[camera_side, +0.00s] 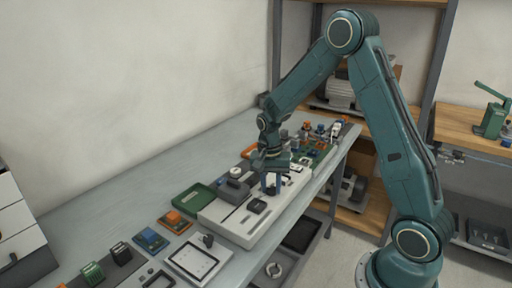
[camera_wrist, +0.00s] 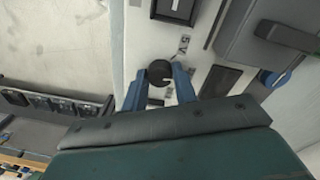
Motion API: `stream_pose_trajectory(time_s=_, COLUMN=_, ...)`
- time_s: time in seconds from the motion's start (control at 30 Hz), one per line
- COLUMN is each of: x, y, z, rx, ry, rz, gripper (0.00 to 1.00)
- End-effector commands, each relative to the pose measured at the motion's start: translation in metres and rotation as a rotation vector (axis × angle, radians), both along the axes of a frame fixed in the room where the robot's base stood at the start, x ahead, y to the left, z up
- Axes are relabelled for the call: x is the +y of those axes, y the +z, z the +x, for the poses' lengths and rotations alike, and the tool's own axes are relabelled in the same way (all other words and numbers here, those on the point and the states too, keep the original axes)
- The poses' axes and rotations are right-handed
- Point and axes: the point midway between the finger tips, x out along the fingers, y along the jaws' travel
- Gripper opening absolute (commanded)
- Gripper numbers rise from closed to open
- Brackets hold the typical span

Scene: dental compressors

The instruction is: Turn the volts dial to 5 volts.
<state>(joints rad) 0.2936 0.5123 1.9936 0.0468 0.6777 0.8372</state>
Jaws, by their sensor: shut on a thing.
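The volts dial (camera_wrist: 159,71) is a small round black knob on a pale panel, seen in the wrist view. A light pointer mark shows on its right-hand side. A printed label (camera_wrist: 184,44), apparently a volts marking, is on the panel above and right of it. My gripper (camera_wrist: 160,82) has its blue fingers on either side of the dial and is shut on it. In the side view my gripper (camera_side: 271,184) points down onto the pale panel unit (camera_side: 232,229), and the dial is hidden there or too small to tell.
A grey block with a handle (camera_side: 234,188) stands on the unit left of my gripper. A dark square part (camera_side: 257,206) is close in front. A green tray (camera_side: 194,201) lies farther left. Small parts crowd the bench (camera_side: 110,192) behind my gripper. The bench along the wall is clear.

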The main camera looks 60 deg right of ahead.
Motion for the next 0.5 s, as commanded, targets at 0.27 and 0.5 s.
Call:
stream_pose_trajectory(time_s=0.27, x=0.0003, y=-0.0001, z=-0.0013, rx=0.001, ry=0.184, rz=0.001, gripper=0.05)
stream_pose_trajectory(time_s=0.5, x=0.0003, y=-0.0002, z=-0.0017, rx=0.000, ry=0.405, rz=0.001, gripper=0.05)
